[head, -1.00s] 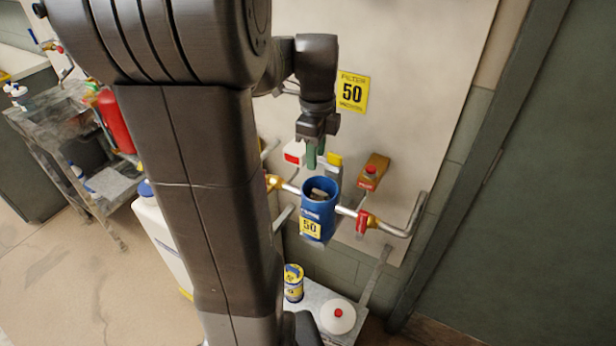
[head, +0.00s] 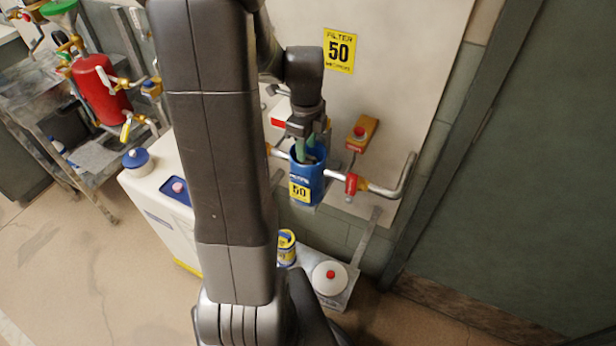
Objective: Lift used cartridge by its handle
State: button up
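The blue filter housing (head: 313,186) with a yellow "50" label stands upright and open-topped in the pipe line on the wall panel. The used cartridge sits down inside it. Its top and handle are mostly hidden now by the gripper and the housing rim. My gripper (head: 306,151) points down over the housing, with its greenish fingertips at or just inside the mouth. Whether the fingers are around the handle, touching it or closed on it cannot be made out.
Pipes with a red-handled valve (head: 351,184) flank the housing; an orange box with a red button (head: 361,133) is behind. Below are a yellow-blue can (head: 286,248) and a white round lid with a red knob (head: 330,278). A white cabinet (head: 150,205) stands left.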

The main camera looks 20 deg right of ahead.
jog(key=shift+f, duration=1.3)
grip_shut()
dwell(0.4)
